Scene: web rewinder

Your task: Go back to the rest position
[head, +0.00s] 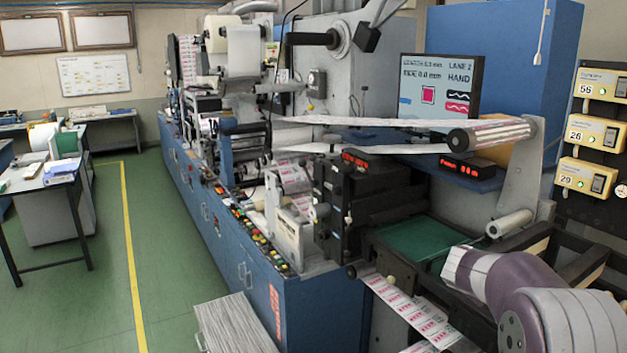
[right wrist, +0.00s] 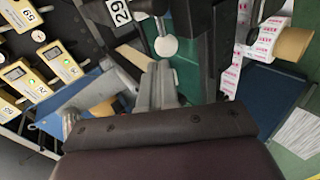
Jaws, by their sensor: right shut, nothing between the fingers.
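My right gripper (right wrist: 162,72) shows in the right wrist view. Its grey fingers are together and empty, reaching away from the dark maroon wrist body. Beyond the fingers are a white round knob and the green plate of the machine. In the head view my purple and grey right arm fills the lower right corner, beside the machine's dark frame rails; I cannot make out its fingers there. My left gripper is in neither view. The web rewinder (head: 237,255) is a long blue-based machine running back from the right.
The green plate (head: 425,243) lies near the rails. A printed web (head: 410,312) hangs below it. A monitor (head: 440,88) and yellow numbered units (head: 595,84) stand at the right; the units also show in the right wrist view (right wrist: 33,80). Green floor is open at left, beside a table (head: 42,180).

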